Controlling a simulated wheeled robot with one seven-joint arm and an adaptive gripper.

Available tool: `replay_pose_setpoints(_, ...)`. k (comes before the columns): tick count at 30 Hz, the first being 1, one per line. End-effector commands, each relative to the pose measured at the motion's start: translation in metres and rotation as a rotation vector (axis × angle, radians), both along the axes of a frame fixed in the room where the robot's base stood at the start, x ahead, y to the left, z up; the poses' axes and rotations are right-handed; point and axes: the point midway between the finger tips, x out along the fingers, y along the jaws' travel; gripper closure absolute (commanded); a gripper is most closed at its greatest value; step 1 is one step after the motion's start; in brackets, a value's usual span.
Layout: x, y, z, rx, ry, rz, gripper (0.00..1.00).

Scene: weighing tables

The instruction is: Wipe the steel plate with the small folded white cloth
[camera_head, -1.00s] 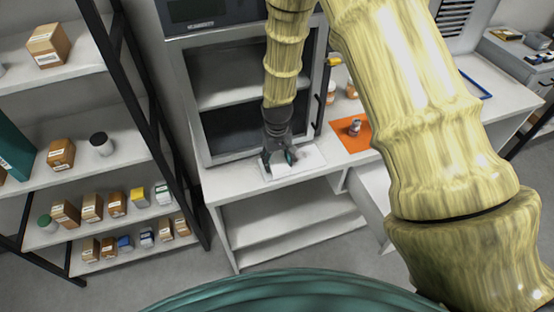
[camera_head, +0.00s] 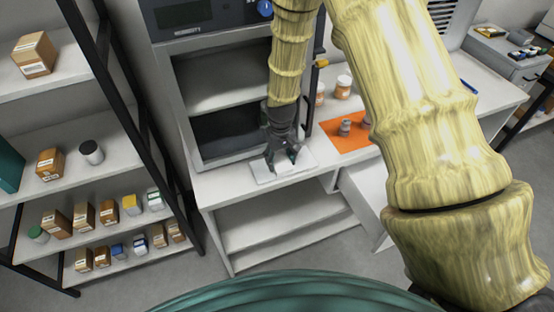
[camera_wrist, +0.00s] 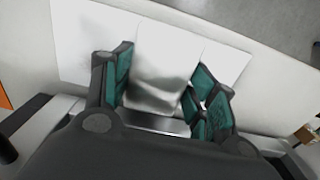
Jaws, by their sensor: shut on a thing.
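The steel plate (camera_head: 262,173) lies flat on the white table in front of the open cabinet; it looks pale in the head view. In the wrist view the plate (camera_wrist: 83,38) spreads out behind and to both sides of my fingers. My gripper (camera_head: 284,160) points down over the plate. Its green-padded fingers (camera_wrist: 163,92) are shut on the small folded white cloth (camera_wrist: 165,62), which shows between them with grey shading at its near part. The fingers hide the cloth's sides. I cannot tell exactly how firmly the cloth touches the plate.
An orange mat (camera_head: 346,146) with a small metal weight (camera_head: 345,127) lies right of the plate. White-lidded jars (camera_head: 343,86) stand behind it. The cabinet (camera_head: 222,135) rises close behind my gripper. A shelf rack with several boxes is at the left.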

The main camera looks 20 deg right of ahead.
Motion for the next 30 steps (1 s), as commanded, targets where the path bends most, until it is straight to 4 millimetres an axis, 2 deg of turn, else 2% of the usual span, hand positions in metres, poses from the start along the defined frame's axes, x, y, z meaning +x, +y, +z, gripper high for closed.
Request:
replay_pose_setpoints(12,0.001,-0.027,-0.002,0.001,0.000,-0.001,0.62)
replay_pose_setpoints(20,0.001,-0.035,-0.003,0.000,0.001,-0.001,0.62)
replay_pose_setpoints(30,0.001,-0.057,-0.002,0.000,0.001,-0.002,0.62)
